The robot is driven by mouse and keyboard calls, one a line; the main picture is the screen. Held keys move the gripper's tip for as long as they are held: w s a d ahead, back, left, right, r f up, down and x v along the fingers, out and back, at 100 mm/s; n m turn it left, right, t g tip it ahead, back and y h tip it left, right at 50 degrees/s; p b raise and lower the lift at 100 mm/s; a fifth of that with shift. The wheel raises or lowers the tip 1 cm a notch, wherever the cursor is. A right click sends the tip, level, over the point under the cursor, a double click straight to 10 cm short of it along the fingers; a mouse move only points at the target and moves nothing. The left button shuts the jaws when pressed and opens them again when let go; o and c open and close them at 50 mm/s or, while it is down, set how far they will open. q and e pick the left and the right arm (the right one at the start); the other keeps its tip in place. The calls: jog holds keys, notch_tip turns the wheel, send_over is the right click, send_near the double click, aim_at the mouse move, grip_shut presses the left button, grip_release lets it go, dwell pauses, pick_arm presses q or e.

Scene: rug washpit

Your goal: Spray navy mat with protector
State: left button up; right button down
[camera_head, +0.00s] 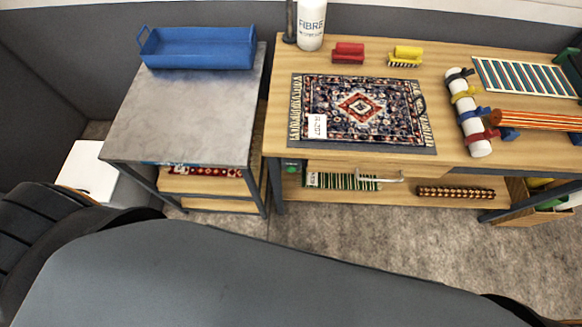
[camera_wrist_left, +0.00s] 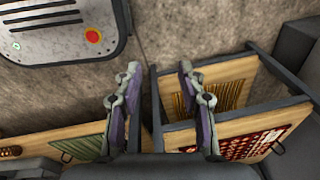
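A navy mat (camera_head: 362,108) with a red and white centre medallion and cream fringed ends lies flat on the wooden bench. A white tag reading something like R-207 (camera_head: 317,126) is on its left part. A white bottle labelled FIBRE (camera_head: 311,24) stands upright at the bench's back left edge; its top is cut off by the picture edge. The rest of its label is too small to read. My left gripper (camera_wrist_left: 158,70) shows in the left wrist view, fingers apart with nothing between them. Neither gripper shows in the head view.
A red brush (camera_head: 348,53) and a yellow brush (camera_head: 406,57) lie behind the mat. A white roll with coloured straps (camera_head: 468,112) lies right of it, near a striped mat (camera_head: 525,77). A blue tray (camera_head: 198,48) sits on the grey side table (camera_head: 182,115), whose front is clear.

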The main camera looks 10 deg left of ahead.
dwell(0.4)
pick_arm(q)
grip_shut()
dwell(1.2)
